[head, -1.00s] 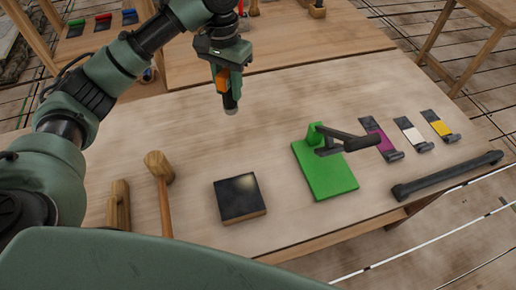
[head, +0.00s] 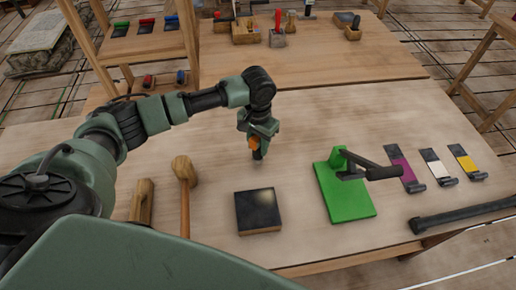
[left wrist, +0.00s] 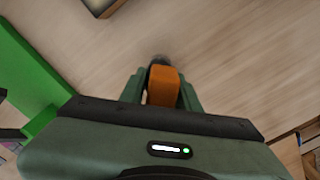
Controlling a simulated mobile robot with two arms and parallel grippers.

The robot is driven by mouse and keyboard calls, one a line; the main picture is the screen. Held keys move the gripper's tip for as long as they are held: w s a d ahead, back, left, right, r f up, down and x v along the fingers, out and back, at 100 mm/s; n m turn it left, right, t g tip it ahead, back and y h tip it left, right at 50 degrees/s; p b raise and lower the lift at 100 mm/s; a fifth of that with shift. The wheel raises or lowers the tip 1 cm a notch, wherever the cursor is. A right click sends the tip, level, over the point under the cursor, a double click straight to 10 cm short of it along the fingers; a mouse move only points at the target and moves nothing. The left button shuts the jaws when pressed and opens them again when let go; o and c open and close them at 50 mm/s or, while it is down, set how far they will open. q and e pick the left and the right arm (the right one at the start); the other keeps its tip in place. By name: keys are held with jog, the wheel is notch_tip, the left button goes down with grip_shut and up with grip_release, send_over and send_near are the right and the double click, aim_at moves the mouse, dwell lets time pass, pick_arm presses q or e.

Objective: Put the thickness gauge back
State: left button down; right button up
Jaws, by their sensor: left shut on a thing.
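My left gripper (head: 255,146) is shut on an orange tool (head: 254,143) with a dark round tip, apparently the thickness gauge. It is held tip down over the wooden bench, behind the black block. I cannot tell whether its tip touches the bench top. In the left wrist view the orange body (left wrist: 162,88) sits between the two green fingers, with its dark end beyond them. The fingers hide part of it. My right gripper is not in view.
A black-topped block (head: 258,210), a mallet (head: 185,188) and a green board (head: 343,192) with a dark handle lie on the bench. Magenta (head: 402,168), white (head: 433,165) and yellow (head: 463,160) plates lie right. A wooden holder (head: 246,32) with tools stands on the far bench.

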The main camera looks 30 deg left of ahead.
aim_at(258, 151)
pick_arm(q)
jog(key=shift+f, duration=1.4)
jog(key=shift+f, duration=0.15)
jog(key=c, duration=1)
grip_release()
notch_tip(258, 151, up, 11)
jog(key=shift+r+b, duration=0.1)
jog(key=shift+b, duration=0.6)
jog(key=shift+r, duration=0.6)
